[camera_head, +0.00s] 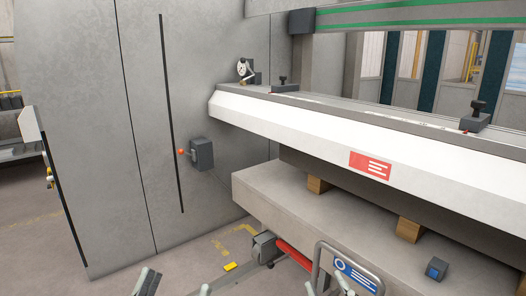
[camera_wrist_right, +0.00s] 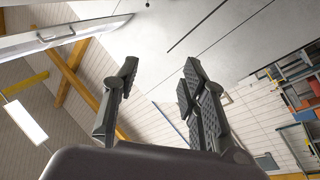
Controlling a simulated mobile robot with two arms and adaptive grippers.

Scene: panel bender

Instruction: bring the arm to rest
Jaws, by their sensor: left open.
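My left gripper (camera_head: 176,285) shows only its fingertips at the bottom edge of the head view, left of centre. They stand apart with floor between them, so it is open. My right gripper (camera_head: 327,287) shows just its fingertips at the bottom edge, right of the left one, in front of the machine's lower right part. In the right wrist view the right gripper (camera_wrist_right: 158,82) points up with its fingers wide apart and nothing between them. The rest of both arms is out of view.
The panel bender's white beam (camera_head: 300,127) and grey lower table (camera_head: 290,195) fill the right side. A tall grey cabinet (camera_head: 105,120) stands left. A metal tube frame with a blue sign (camera_head: 355,275) and a red cylinder (camera_head: 293,254) are low and near. Floor (camera_head: 50,240) is clear at left.

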